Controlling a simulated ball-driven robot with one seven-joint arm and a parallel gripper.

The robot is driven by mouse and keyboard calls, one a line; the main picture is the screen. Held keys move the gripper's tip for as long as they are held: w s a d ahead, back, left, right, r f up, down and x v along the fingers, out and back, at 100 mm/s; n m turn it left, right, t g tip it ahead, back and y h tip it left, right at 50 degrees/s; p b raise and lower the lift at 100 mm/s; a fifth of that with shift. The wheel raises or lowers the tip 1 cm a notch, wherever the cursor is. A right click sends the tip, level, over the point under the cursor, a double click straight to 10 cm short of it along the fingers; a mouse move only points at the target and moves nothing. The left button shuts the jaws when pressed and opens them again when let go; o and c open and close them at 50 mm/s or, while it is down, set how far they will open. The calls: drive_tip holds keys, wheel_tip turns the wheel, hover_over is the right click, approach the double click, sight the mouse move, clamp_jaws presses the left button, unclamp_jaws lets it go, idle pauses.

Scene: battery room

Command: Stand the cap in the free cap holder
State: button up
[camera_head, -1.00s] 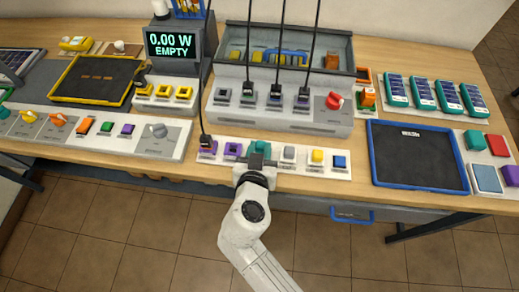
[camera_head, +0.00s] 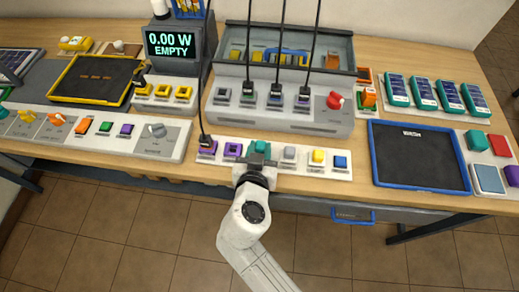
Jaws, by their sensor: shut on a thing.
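A teal cap (camera_head: 260,146) is at the white strip (camera_head: 219,159) along the front edge of the bench. My gripper (camera_head: 257,160) reaches it from the front and is shut on it, hiding its lower part. I cannot tell whether the cap touches the strip or is lifted slightly. To its left is a purple holder (camera_head: 232,150) with a dark, empty-looking middle. Farther left is another purple holder (camera_head: 207,148) with a black cable end at it. To the right, a grey cap (camera_head: 289,153), a yellow cap (camera_head: 318,156) and a blue cap (camera_head: 340,162) stand on the strip.
Behind the strip is a grey console (camera_head: 290,121) with several cabled sockets and a red knob (camera_head: 335,100). A blue-rimmed dark tray (camera_head: 420,187) lies to the right. A screen (camera_head: 172,45) reads "0.00 W EMPTY".

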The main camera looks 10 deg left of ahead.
drive_tip(key=shift+f+b, duration=0.6)
drive_tip(key=shift+b, duration=0.05)
idle(0.3)
drive_tip(key=o, duration=0.7)
drive_tip(key=shift+o, duration=0.2)
drive_tip(key=p+v, duration=0.2)
drive_tip(key=v, duration=0.9)
idle(0.6)
